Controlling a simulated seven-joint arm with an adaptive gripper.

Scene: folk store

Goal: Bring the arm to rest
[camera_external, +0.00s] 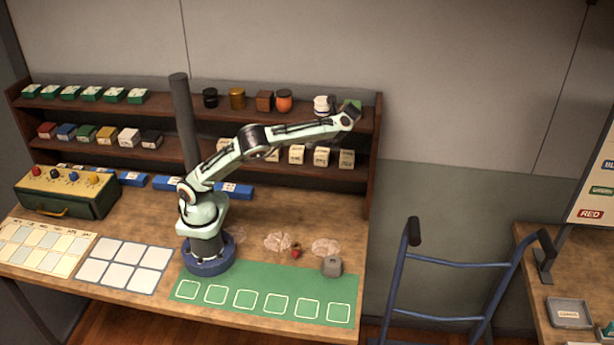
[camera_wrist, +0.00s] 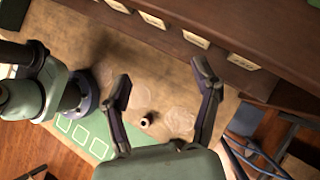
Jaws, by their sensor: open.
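My arm stretches up and to the right from its blue base on the wooden table (camera_external: 130,233). Its far end is in front of the shelf in the external view, where the fingers are hard to make out. In the wrist view my gripper (camera_wrist: 163,80) is open, with its two dark fingers spread wide and nothing between them. It hangs above the table, clear of the surface. A small object with a dark end (camera_wrist: 146,120) lies on the table below the fingers.
The wooden shelf (camera_external: 373,150) with jars and boxes stands behind. A green mat (camera_external: 265,283) with outlined squares lies at the front. A small red item (camera_external: 296,251) and a grey block (camera_external: 332,266) are near it. A blue hand truck (camera_external: 455,262) stands to the right.

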